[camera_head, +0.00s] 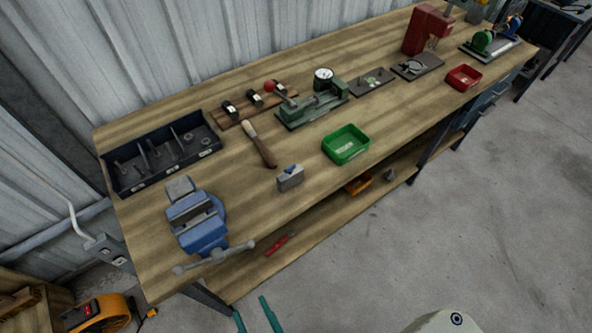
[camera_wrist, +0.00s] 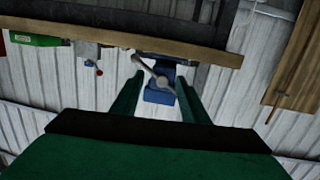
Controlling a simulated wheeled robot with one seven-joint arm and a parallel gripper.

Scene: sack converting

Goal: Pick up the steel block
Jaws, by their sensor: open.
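The steel block (camera_head: 290,179) is a small grey block with a blue mark on top. It sits on the wooden bench near the front edge, between the blue vise and the green tray. In the wrist view a small grey shape (camera_wrist: 87,52) beside the green tray looks like the block, but it is too small to be sure. My gripper (camera_head: 256,318) shows as two teal fingertips at the bottom of the head view, in front of the bench and apart from the block. In the wrist view its fingers (camera_wrist: 158,95) are spread and empty, with the vise beyond.
The bench (camera_head: 130,240) holds a blue vise (camera_head: 196,222), a dark divided bin (camera_head: 165,165), a wooden-handled tool (camera_head: 262,150), a green tray (camera_head: 345,145) and a green press (camera_head: 310,107). A lower shelf holds a red tool (camera_head: 280,243). Open floor lies at right.

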